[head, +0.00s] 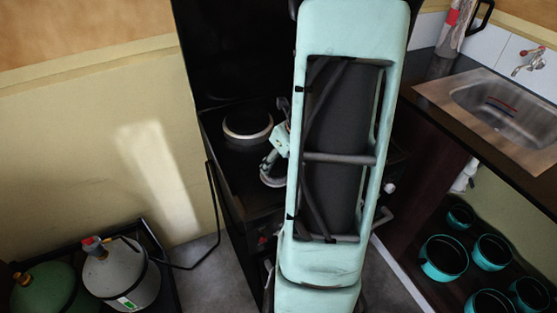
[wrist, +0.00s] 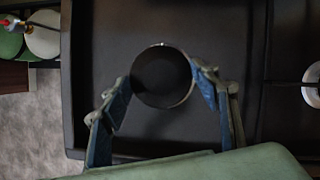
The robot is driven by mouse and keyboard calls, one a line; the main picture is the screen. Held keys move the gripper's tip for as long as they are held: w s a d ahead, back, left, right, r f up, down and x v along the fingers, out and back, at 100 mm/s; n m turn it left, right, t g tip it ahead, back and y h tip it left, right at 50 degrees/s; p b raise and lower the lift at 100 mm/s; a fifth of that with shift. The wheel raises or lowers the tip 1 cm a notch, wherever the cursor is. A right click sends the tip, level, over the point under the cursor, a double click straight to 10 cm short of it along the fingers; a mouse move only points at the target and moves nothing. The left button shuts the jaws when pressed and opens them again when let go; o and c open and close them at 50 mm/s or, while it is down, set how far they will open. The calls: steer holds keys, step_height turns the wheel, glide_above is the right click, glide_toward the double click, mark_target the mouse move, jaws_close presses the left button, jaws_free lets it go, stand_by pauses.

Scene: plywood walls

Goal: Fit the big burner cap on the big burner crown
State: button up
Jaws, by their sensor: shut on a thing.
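My gripper (wrist: 163,88) is shut on a round dark disc with a thin bright rim, which I take to be the big burner cap (wrist: 160,72). Its two fingers press on opposite sides of the disc, seen from above in the wrist view. In the head view my gripper (head: 273,163) is low over the front part of the black stove top, left of my arm. A round burner with a silver band and dark top (head: 247,126) stands behind it. I cannot tell whether this is the big burner crown, nor whether anything lies under the held disc.
The black stove top (head: 222,150) stands beside the yellow wall. My arm hides its right part. A counter with a steel sink (head: 500,105) is at right, with several teal pots (head: 443,257) below.

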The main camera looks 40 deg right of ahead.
steer(key=shift+f+b, duration=0.6)
steer(key=shift+f, duration=0.2)
steer(key=o, duration=1.3)
steer(key=shift+r, duration=0.1)
steer(key=v, duration=1.2)
